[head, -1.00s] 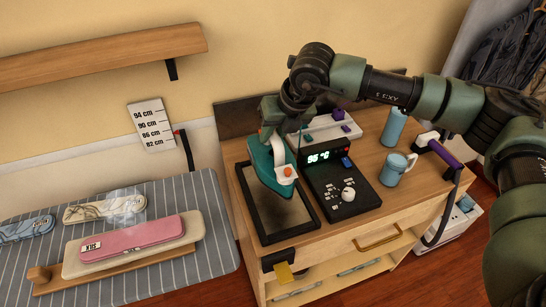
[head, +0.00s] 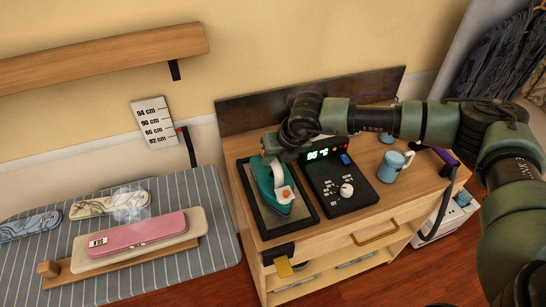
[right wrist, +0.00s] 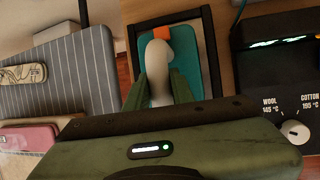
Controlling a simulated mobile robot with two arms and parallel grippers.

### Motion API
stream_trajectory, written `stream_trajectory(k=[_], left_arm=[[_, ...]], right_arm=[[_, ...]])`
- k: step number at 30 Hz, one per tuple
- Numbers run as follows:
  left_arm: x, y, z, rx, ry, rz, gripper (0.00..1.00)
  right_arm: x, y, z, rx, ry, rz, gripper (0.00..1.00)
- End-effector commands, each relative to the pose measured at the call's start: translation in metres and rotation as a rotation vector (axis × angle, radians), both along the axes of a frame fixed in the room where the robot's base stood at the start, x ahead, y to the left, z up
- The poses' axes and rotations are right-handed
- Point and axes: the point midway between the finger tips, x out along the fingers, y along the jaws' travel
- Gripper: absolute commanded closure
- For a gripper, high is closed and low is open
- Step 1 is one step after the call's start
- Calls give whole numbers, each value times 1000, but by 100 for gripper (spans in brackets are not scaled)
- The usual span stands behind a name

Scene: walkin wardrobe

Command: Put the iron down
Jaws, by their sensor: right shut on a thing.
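The iron (head: 284,204) is teal with a white handle and an orange button. It lies over the dark framed rest pad (head: 305,213) on the wooden cabinet, sole downward, and appears to be on or just above the pad. My right gripper (head: 270,158) is shut on its handle from above. In the right wrist view the pale handle (right wrist: 158,68) sits between my green fingers (right wrist: 157,90), with the teal body (right wrist: 183,55) beyond. My left gripper is not in view.
A black control box (head: 350,190) with a lit display and knob stands right of the pad. A blue mug (head: 391,168) is farther right.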

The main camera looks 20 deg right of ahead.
Motion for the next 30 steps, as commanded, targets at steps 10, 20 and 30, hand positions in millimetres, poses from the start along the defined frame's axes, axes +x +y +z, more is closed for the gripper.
stream_trajectory(k=[10,20,30], left_arm=[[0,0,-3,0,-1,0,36],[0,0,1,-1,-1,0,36],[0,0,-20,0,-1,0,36]], right_arm=[[0,0,-2,0,0,0,55],[0,0,2,0,0,0,55],[-22,-13,53,1,-5,-1,55]])
